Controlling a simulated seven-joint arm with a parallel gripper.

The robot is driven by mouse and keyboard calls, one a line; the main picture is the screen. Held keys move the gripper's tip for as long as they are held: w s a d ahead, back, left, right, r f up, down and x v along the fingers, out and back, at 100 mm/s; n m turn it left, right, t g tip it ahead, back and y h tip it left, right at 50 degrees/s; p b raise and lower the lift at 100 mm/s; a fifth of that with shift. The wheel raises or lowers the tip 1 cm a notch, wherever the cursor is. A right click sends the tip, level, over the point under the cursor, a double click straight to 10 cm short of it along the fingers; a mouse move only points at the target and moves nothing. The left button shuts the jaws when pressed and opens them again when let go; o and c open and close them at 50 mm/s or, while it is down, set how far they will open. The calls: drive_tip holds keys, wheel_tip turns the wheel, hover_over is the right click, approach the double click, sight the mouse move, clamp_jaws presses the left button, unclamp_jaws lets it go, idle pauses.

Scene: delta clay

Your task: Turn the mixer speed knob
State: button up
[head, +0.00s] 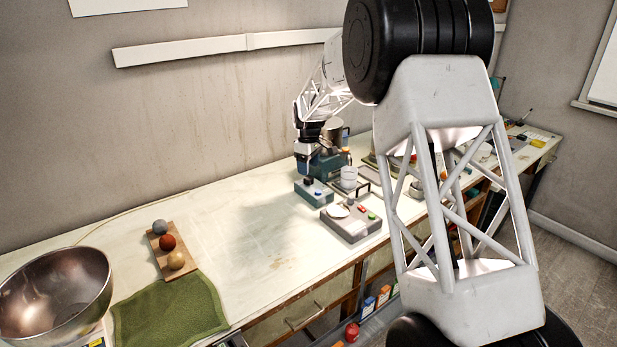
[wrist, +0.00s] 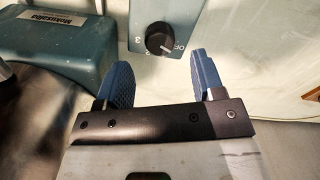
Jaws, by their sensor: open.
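The mixer speed knob (wrist: 162,39) is a round black dial with a pale pointer line, set on a blue-green panel marked with numbers and OFF in the wrist view. My gripper (wrist: 162,66) is open, with blue fingers spread below the left and right sides of the knob. No contact with the knob shows. The mixer (wrist: 60,55) has a blue-green body with a name label at the left. In the head view, my gripper (head: 307,176) is small, over the blue-green equipment on the bench, and the knob cannot be made out there.
The bench (head: 240,230) is mostly clear left of centre. A grey control box (head: 350,226) stands in front. A wooden board (head: 160,252) with several balls, a green cloth (head: 170,315) and a metal bowl (head: 55,295) lie at the left. The wall is close behind.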

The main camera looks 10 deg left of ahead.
sight(308, 177)
drive_tip(key=shift+f, duration=2.3)
drive_tip(key=c, duration=0.9)
